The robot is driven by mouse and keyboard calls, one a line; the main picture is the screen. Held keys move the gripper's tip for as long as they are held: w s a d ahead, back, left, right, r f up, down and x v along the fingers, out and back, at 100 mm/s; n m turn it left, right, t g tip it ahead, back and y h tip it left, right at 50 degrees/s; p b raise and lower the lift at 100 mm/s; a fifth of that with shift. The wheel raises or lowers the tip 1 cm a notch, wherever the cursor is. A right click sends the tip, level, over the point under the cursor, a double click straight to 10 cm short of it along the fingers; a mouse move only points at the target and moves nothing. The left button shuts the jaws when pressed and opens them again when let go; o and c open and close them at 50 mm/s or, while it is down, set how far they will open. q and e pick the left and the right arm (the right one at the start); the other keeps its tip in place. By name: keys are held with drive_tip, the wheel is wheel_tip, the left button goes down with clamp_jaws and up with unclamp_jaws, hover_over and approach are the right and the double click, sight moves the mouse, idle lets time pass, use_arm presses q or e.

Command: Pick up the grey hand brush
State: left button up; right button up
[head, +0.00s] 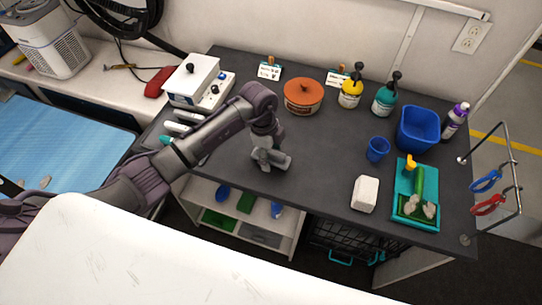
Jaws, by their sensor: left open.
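I cannot make out the grey hand brush for certain; it may be hidden behind my left arm or gripper. My left gripper (274,161) is open over the front middle of the dark grey worktop (322,160), pointing down. Its grey fingers blend with the dark surface, and I cannot tell whether anything lies between or under them. My left arm crosses the worktop's left part and partly covers some white rolled items (187,116) there. My right gripper is not in view.
Behind stand a white box device (192,80), an orange-lidded tub (303,93), yellow (350,90) and teal (385,98) pump bottles. Rightward are a blue bin (417,128), blue cup (377,149), white block (365,194) and teal tray (403,181). The worktop's centre is clear.

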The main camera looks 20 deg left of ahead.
sight(276, 153)
use_arm(q)
drive_tip(key=c, duration=1.3)
drive_tip(key=shift+r, duration=0.45)
drive_tip(key=r+b, duration=0.1)
drive_tip(key=d+r+b, duration=0.1)
drive_tip(key=r, duration=0.1)
drive_tip(key=shift+d+r, duration=0.1)
drive_tip(key=shift+r, duration=0.2)
drive_tip(key=s+d+r+b, duration=0.2)
drive_tip(key=d+r, duration=0.4)
drive_tip(key=d, duration=0.4)
drive_tip(key=shift+d+r+b, duration=0.2)
drive_tip(key=shift+r+b, duration=0.1)
drive_tip(key=shift+b, duration=0.25)
